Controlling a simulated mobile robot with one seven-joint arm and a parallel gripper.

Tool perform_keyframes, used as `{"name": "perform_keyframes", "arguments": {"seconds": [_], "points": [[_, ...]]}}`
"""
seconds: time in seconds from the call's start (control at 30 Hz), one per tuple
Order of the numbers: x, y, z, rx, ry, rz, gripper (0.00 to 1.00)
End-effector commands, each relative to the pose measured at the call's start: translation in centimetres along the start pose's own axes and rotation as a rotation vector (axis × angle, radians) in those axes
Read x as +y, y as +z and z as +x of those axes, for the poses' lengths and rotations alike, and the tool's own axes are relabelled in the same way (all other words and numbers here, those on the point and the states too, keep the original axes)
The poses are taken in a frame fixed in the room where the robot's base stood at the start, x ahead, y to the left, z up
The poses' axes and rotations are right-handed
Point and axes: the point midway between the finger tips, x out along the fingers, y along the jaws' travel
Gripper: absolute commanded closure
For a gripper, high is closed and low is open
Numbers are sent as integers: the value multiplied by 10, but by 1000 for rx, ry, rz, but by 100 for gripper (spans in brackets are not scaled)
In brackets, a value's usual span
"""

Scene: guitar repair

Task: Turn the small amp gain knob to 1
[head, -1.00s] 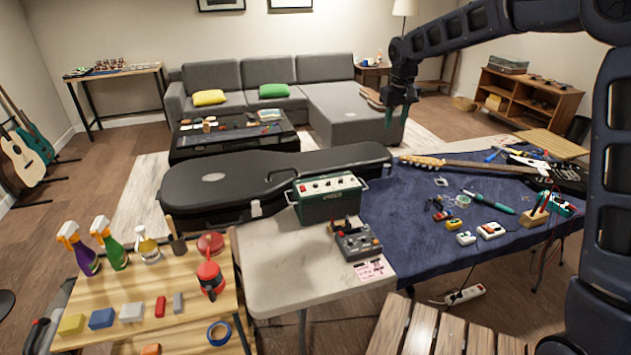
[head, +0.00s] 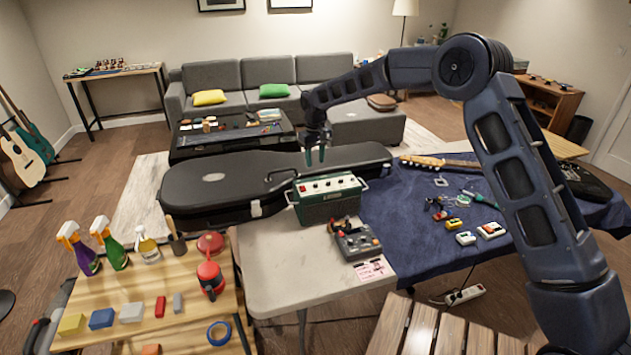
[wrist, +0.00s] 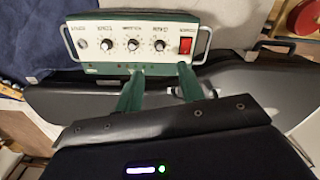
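The small green amp (head: 329,205) stands upright at the back of the light table. My gripper (head: 316,157) hangs above and behind the amp, fingers pointing down. In the wrist view its green fingers (wrist: 160,68) are apart with nothing between them, short of the knobs and not touching them.
A black guitar case (head: 215,185) lies behind the amp. A pedal-like box (head: 357,241) sits just in front of it. A blue cloth (head: 410,230) with tools, small pedals and a guitar neck (head: 440,162) is to the right. The light table's front left (head: 275,285) is clear.

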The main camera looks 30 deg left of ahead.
Motion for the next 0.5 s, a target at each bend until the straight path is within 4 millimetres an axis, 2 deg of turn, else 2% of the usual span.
{"name": "perform_keyframes", "arguments": {"seconds": [0.3,0.5], "points": [[0,1,53,-3,0,-1,61],[0,1,81,-3,0,0,61]]}}
